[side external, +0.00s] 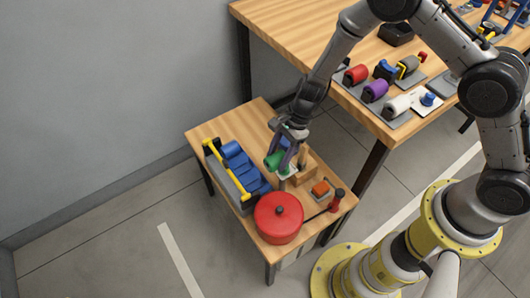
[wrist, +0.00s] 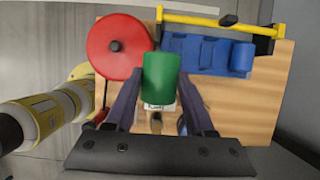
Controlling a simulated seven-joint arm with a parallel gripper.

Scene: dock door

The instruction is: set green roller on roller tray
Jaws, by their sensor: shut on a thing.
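My gripper (side external: 286,157) is shut on the green roller (side external: 275,160) and holds it over the small wooden table. In the wrist view the green roller (wrist: 160,75) sits between my two fingertips (wrist: 160,88). A blue ridged tray (wrist: 200,52), which looks like the roller tray, lies to the roller's right there. A blue roller (wrist: 243,57) seems to lie at its far right end. In the side view the blue tray (side external: 248,172) is left of my gripper, apart from the green roller. Part of the table under my gripper is hidden.
A red round pot (side external: 279,218) stands close to the blue tray. A yellow bar (wrist: 210,19) runs along the tray's far side. An orange block (side external: 321,188) and a wooden block (side external: 305,172) are nearby. A higher table (side external: 290,40) holds red, purple and white rollers.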

